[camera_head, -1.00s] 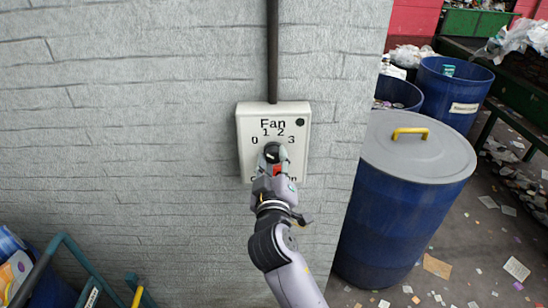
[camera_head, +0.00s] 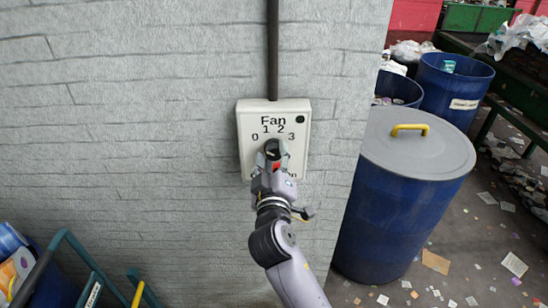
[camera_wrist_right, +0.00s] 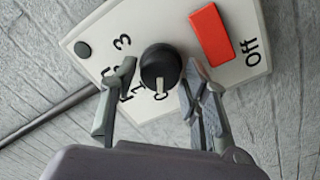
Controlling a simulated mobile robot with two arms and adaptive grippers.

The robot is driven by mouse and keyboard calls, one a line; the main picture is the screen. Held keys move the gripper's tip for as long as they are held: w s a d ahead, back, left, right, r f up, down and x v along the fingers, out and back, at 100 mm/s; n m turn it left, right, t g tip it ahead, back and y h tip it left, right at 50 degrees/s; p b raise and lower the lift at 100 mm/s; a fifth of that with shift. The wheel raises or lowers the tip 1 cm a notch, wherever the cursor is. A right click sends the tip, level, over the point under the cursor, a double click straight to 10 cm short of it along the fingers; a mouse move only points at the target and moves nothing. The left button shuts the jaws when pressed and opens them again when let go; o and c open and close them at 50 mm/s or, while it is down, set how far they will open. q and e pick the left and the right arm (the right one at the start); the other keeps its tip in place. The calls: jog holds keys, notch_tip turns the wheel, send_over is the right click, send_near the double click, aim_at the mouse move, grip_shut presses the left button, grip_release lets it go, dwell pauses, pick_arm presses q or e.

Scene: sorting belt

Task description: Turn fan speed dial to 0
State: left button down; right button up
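The black fan dial (camera_wrist_right: 160,65) sits on a white control panel (camera_head: 245,110) on the wall, below the numbers 0 to 3. In the right wrist view, a pale mark on the dial's edge appears to point toward the 0. My right gripper (camera_wrist_right: 160,82) is open, with one finger on each side of the dial. Narrow gaps show between the fingers and the dial. In the head view my right gripper (camera_head: 273,160) covers the panel's lower middle and partly hides the dial. My left gripper is not in view.
A red switch (camera_wrist_right: 211,35) lies beside the dial, with "Off" printed near it. A dark pipe (camera_head: 272,50) runs up the wall from the panel. A blue barrel with a grey lid (camera_head: 418,145) stands to the right. Blue-green rails (camera_head: 85,265) are at lower left.

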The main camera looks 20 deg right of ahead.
jog(key=shift+o, duration=0.9)
jog(key=shift+s+a+f, duration=0.1)
jog(key=shift+s+f, duration=0.05)
jog(key=shift+s, duration=0.25)
jog(key=v, duration=0.6)
jog(key=shift+s, duration=0.35)
jog(key=shift+a, duration=0.15)
